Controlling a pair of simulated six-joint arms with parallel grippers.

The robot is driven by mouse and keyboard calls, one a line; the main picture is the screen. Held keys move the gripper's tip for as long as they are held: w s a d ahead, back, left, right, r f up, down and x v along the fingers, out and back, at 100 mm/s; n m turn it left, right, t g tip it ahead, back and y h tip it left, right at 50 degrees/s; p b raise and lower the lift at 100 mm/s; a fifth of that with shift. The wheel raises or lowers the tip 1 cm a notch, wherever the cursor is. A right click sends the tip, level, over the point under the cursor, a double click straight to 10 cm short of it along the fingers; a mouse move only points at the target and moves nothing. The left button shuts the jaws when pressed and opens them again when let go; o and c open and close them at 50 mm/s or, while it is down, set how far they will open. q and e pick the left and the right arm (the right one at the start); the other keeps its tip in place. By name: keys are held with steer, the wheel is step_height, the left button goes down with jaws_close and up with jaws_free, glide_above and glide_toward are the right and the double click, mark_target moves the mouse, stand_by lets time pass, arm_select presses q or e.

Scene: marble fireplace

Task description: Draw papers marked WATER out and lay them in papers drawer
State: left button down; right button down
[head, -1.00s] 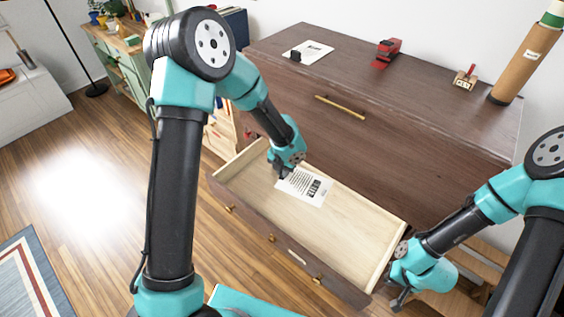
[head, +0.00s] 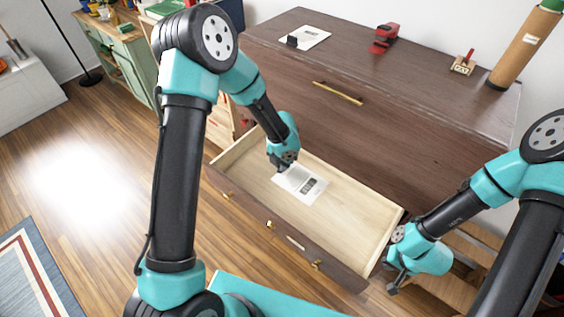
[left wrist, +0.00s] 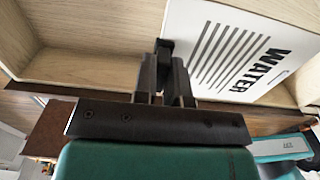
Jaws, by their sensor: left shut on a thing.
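The paper marked WATER (head: 306,187) is in or just above the open drawer (head: 345,218); the head view does not settle its height. My left gripper (head: 282,165) is shut on the paper's edge. In the left wrist view, the fingers (left wrist: 166,52) meet at the left side of the sheet (left wrist: 240,45), whose print WATER is readable. The drawer's pale wooden floor is otherwise bare. My right gripper (head: 392,284) is by the drawer's right front corner; its jaw state is unclear.
On the dresser top (head: 430,85) are another paper (head: 308,36) with a black block, a red stapler (head: 384,38), a small stamp-like item (head: 463,63) and a cardboard tube (head: 522,48).

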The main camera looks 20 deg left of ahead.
arm_select(q)
steer(key=shift+f, duration=6.9)
steer(key=c, duration=1.1)
jaws_free()
steer(key=shift+r, duration=0.15)
step_height(320, 180, up, 8)
steer(key=shift+f, duration=0.3)
glide_above(282, 190)
steer(key=shift+f, duration=3)
steer(key=shift+r, duration=0.15)
